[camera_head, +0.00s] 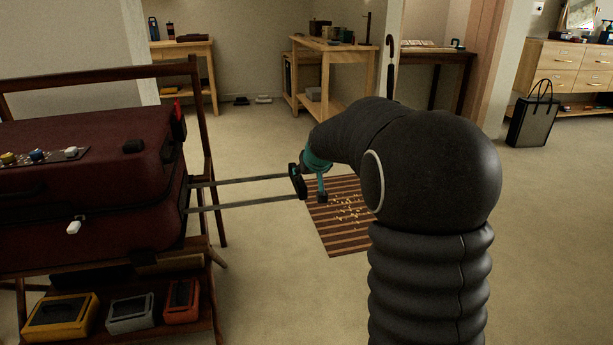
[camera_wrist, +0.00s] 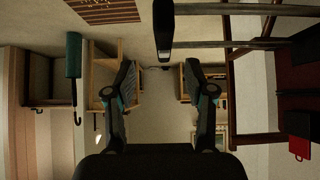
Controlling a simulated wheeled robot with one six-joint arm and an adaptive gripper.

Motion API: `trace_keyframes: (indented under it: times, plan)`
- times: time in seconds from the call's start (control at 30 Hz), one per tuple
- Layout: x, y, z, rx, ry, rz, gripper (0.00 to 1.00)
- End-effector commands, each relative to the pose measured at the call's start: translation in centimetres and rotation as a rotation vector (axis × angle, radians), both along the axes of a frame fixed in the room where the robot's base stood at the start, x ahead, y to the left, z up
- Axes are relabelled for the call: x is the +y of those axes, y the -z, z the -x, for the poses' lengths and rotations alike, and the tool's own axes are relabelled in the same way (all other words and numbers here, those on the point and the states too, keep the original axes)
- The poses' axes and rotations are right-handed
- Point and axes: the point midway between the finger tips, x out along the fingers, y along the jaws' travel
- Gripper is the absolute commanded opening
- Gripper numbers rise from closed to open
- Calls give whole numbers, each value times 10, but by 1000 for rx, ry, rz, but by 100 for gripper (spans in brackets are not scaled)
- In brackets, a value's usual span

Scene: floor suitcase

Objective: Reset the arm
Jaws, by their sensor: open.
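My gripper (camera_head: 319,180) is partly hidden behind my dark, ribbed arm in the head view. It is close to the dark grip (camera_head: 297,181) of the suitcase's pulled-out handle. In the wrist view both fingers of my gripper (camera_wrist: 160,82) are spread wide with nothing between them. The handle's grip (camera_wrist: 163,30) shows above the space between the fingertips there, apart from them in the picture. I cannot tell from the head view whether finger and grip touch. The closed dark-red suitcase (camera_head: 85,180) lies on a wooden rack, its two handle rods (camera_head: 250,181) extended to the right.
A striped rug (camera_head: 345,232) with scattered light bits lies on the floor beyond the handle. The rack's lower shelf holds yellow, grey and red boxes (camera_head: 182,300). Wooden tables (camera_head: 335,48), an umbrella (camera_head: 390,70) and a bag (camera_head: 532,118) stand farther back. Floor right of my arm is clear.

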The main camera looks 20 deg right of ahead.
Motion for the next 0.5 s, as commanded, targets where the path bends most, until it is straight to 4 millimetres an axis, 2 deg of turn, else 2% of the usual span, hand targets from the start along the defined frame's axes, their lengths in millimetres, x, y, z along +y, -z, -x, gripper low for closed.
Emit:
trace_keyframes:
  times: [0.37,0.43,0.5]
  plan:
    - [0,0,2,6,8,-10,54]
    - [2,6,7,36,16,-27,54]
    - [4,20,18,89,22,-42,54]
